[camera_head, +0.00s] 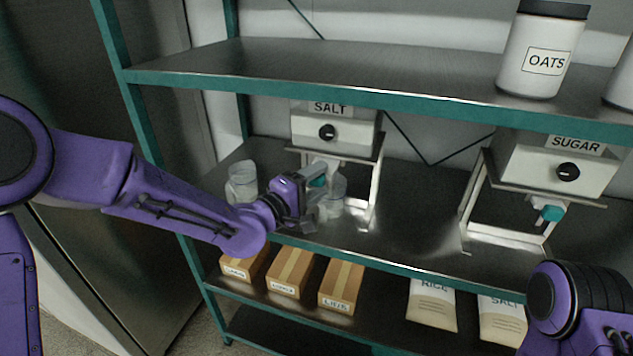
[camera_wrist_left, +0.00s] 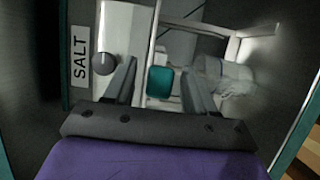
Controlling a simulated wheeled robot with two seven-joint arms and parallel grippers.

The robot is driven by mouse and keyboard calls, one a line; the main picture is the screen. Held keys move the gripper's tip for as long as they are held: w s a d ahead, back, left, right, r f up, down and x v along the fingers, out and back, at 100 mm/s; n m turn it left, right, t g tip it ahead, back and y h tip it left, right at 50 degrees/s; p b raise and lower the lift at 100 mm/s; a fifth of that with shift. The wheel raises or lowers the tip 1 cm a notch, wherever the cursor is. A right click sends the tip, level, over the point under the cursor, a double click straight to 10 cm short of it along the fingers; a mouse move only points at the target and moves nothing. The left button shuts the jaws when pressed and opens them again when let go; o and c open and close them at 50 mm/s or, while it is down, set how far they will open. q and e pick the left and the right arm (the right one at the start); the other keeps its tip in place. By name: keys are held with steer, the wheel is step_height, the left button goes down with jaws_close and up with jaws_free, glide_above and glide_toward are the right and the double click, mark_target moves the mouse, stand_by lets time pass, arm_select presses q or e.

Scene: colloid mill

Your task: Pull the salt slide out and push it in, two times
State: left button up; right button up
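The salt dispenser (camera_head: 335,129) is a white box with a black knob on a metal stand, on the middle shelf. Its SALT label (camera_wrist_left: 80,57) also shows in the left wrist view. The salt slide's teal handle (camera_head: 318,182) sits below the box, at my left gripper (camera_head: 313,186). In the left wrist view, the handle (camera_wrist_left: 160,83) lies between the two fingers of my left gripper (camera_wrist_left: 160,88), with a gap visible on each side. The fingers are open. The slide's body is mostly hidden. My right gripper is outside both views; only part of my right arm shows.
A clear jar (camera_head: 334,186) stands beneath the salt dispenser, partly behind my gripper. Another clear jar (camera_head: 242,184) stands to its left. The sugar dispenser (camera_head: 560,163) is at the right. The upper shelf (camera_head: 380,80) passes above; boxes (camera_head: 290,272) and bags (camera_head: 432,305) sit below.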

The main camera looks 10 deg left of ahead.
arm_select(q)
steer(key=shift+s+a, duration=0.1)
steer(key=shift+a, duration=0.1)
steer(key=b+v, duration=0.2)
steer(key=v, duration=0.8)
steer(key=shift+s, duration=0.1)
steer(key=b, duration=0.5)
glide_toward(328, 162)
steer(key=w+d, duration=0.2)
steer(key=d, duration=0.1)
steer(key=w+d, duration=0.1)
steer(key=shift+w+d+f, duration=0.25)
steer(key=shift+w+d, duration=0.05)
steer(key=shift+d, duration=0.05)
